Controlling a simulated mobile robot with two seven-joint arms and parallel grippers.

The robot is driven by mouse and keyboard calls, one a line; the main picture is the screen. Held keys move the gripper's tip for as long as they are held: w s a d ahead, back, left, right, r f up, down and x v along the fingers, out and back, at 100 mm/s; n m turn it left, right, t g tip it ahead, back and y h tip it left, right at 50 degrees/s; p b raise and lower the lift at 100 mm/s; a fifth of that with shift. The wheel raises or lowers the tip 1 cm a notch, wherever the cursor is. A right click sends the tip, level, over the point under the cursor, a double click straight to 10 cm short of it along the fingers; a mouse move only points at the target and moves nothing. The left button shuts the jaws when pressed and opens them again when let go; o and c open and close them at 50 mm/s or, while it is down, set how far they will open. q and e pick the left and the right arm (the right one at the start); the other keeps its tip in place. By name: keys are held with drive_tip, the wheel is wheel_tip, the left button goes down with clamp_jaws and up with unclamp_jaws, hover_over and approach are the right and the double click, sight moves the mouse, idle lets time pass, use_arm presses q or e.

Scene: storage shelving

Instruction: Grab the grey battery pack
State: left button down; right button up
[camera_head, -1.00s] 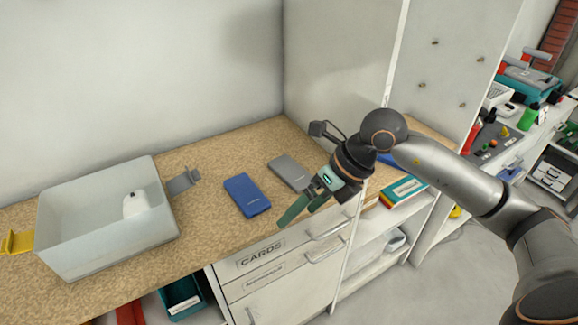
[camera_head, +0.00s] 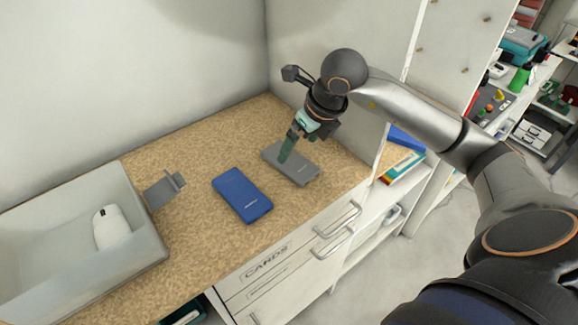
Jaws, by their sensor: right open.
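The grey battery pack (camera_head: 302,172) lies flat on the speckled brown counter, near the side panel on the right. A blue battery pack (camera_head: 242,194) lies flat to its left, apart from it. My right gripper (camera_head: 286,152) is over the grey pack's left part, pointing down, with its green fingers covering a little of the pack. It is open, with nothing seen between the fingers. Whether the fingertips touch the pack or counter cannot be told. My left gripper is not in view.
A translucent bin (camera_head: 140,262) with a white mouse-like object (camera_head: 111,228) inside stands at the left. The wall and side panel (camera_head: 335,75) close off the back and right. The counter behind the blue pack is clear.

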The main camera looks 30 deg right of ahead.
sight(290, 160)
drive_tip(key=b+x, duration=0.2)
drive_tip(key=x, duration=0.4)
drive_tip(key=shift+f+b, duration=0.1)
drive_tip(key=shift+b, duration=0.3)
drive_tip(key=shift+s, duration=0.1)
drive_tip(key=c, duration=1.3)
drive_tip(key=shift+c, duration=0.5)
drive_tip(key=shift+r, duration=0.25)
